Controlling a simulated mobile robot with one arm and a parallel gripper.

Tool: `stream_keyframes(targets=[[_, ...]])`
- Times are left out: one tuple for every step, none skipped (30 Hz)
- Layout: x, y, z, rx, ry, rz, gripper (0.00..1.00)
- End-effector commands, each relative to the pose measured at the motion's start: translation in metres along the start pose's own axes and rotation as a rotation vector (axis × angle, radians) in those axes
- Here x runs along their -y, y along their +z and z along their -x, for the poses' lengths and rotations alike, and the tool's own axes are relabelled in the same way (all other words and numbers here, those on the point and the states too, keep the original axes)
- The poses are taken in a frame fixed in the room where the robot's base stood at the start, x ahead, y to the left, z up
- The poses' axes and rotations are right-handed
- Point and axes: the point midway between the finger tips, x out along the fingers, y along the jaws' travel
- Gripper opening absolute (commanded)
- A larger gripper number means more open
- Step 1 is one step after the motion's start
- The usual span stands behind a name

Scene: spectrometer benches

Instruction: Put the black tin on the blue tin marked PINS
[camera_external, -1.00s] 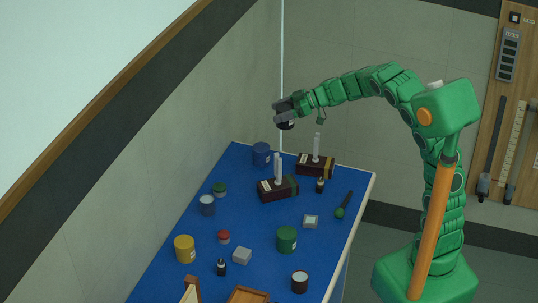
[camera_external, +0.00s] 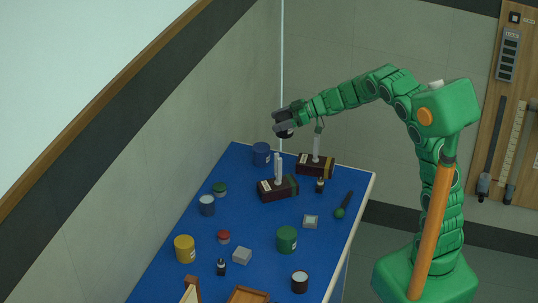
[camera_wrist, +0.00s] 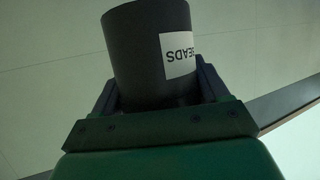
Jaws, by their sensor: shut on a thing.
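The black tin (camera_wrist: 140,45) fills the top of the wrist view, with a white label of which "EADS" reads upside down. My gripper (camera_wrist: 160,92) is shut on it, with a jaw on each side. In the external view, my gripper (camera_external: 283,122) holds the black tin (camera_external: 285,133) in the air above the back of the blue-topped table. A blue tin (camera_external: 261,154) with a pale label stands upright on the table's back left, below and a little left of the held tin. Its label is too small to read. The two tins are apart.
Two dark boxes with upright pale posts, a nearer one (camera_external: 277,189) and a farther one (camera_external: 315,166), stand right of the blue tin. A grey-blue tin (camera_external: 207,205), yellow tin (camera_external: 185,249) and green tin (camera_external: 287,240) stand nearer. A wall runs along the left.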

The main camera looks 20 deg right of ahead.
Motion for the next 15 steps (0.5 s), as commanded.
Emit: stream_keyframes(targets=[[-0.004, 0.002, -0.006, 0.001, -0.002, -0.002, 0.34], [-0.006, 0.003, -0.009, 0.002, -0.003, -0.002, 0.34], [-0.009, 0.004, -0.013, 0.002, -0.003, -0.002, 0.34], [-0.012, 0.004, -0.015, 0.002, -0.002, -0.001, 0.34], [-0.014, 0.004, -0.018, 0.002, -0.002, 0.0, 0.34], [-0.017, 0.004, -0.021, 0.001, -0.002, 0.001, 0.34], [-0.02, 0.004, -0.024, 0.0, -0.002, 0.001, 0.34], [-0.022, 0.004, -0.026, -0.001, -0.002, 0.001, 0.34], [-0.025, 0.005, -0.03, -0.001, -0.002, -0.001, 0.34], [-0.028, 0.006, -0.033, -0.001, -0.003, -0.001, 0.34], [-0.03, 0.007, -0.036, 0.0, -0.003, -0.002, 0.34], [-0.033, 0.009, -0.039, 0.0, -0.003, -0.003, 0.34], [-0.035, 0.009, -0.042, 0.0, -0.004, -0.002, 0.34], [-0.037, 0.009, -0.045, 0.0, -0.004, -0.001, 0.34], [-0.041, 0.008, -0.048, -0.001, -0.003, 0.0, 0.34]])
